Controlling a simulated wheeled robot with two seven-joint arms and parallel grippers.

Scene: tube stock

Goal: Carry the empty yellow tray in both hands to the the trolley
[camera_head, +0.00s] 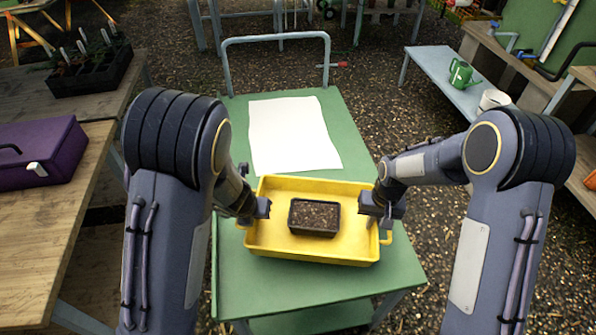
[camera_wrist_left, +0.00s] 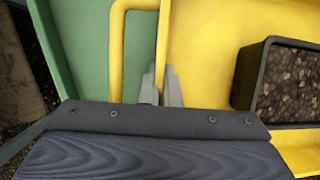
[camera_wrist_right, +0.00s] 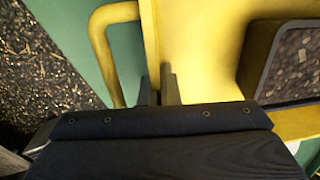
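The yellow tray (camera_head: 275,250) is over the near end of the green trolley (camera_head: 240,285); I cannot tell whether it rests on it or hangs just above. The tray is not empty: a dark pot of soil (camera_head: 314,217) sits in it. My left gripper (camera_head: 258,208) is at the tray's left wall, its fingers (camera_wrist_left: 160,88) on either side of the wall beside the yellow handle (camera_wrist_left: 117,50). My right gripper (camera_head: 375,205) is at the right wall, its fingers (camera_wrist_right: 158,88) likewise closed about it. The fingertips are partly hidden in the head view.
A white sheet (camera_head: 292,134) lies on the trolley's far part, before its grey push bar (camera_head: 276,37). A wooden bench with a purple case (camera_head: 40,153) and a black crate (camera_head: 90,70) stands left. A grey-blue bench with a green can (camera_head: 462,74) stands right.

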